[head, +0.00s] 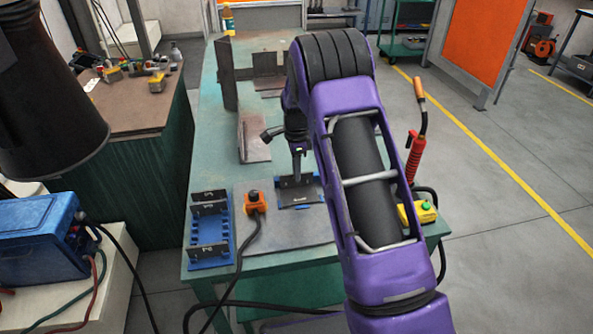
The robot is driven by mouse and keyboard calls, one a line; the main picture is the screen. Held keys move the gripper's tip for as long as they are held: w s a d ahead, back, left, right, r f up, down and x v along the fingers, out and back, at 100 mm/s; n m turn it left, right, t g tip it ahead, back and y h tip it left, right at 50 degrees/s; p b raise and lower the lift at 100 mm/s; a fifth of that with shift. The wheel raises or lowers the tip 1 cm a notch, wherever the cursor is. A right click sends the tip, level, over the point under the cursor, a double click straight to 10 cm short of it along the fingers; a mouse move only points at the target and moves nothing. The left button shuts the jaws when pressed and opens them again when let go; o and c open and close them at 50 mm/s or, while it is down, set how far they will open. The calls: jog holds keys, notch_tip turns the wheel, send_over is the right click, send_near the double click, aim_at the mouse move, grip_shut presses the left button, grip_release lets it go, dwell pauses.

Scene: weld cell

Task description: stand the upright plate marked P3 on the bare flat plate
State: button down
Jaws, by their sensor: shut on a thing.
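My gripper (297,174) is above the near part of the green bench, partly hidden by my purple arm. It is shut on a dark brown upright plate (291,183); no marking on it can be read from here. The plate's lower edge is at or just above a dark flat piece with a blue strip (302,196); I cannot tell whether they touch. A grey flat plate or mat (300,231) lies in front of this, with nothing standing on its near part. A blue rack (222,261) at the left holds dark upright plates (209,250), their marks too small to read.
An orange device (255,202) with a black cable stands right of the rack. Brown steel plates (228,75) stand farther back, with an angled piece (257,149) nearer. A red torch (415,158) and a yellow box (420,212) are at the right edge.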

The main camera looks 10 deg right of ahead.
dwell(0.3)
jog(key=c, duration=0.9)
grip_release()
jog(key=shift+f, duration=0.1)
jog(key=shift+r+p, duration=1.65)
jog(key=shift+r, duration=2.35)
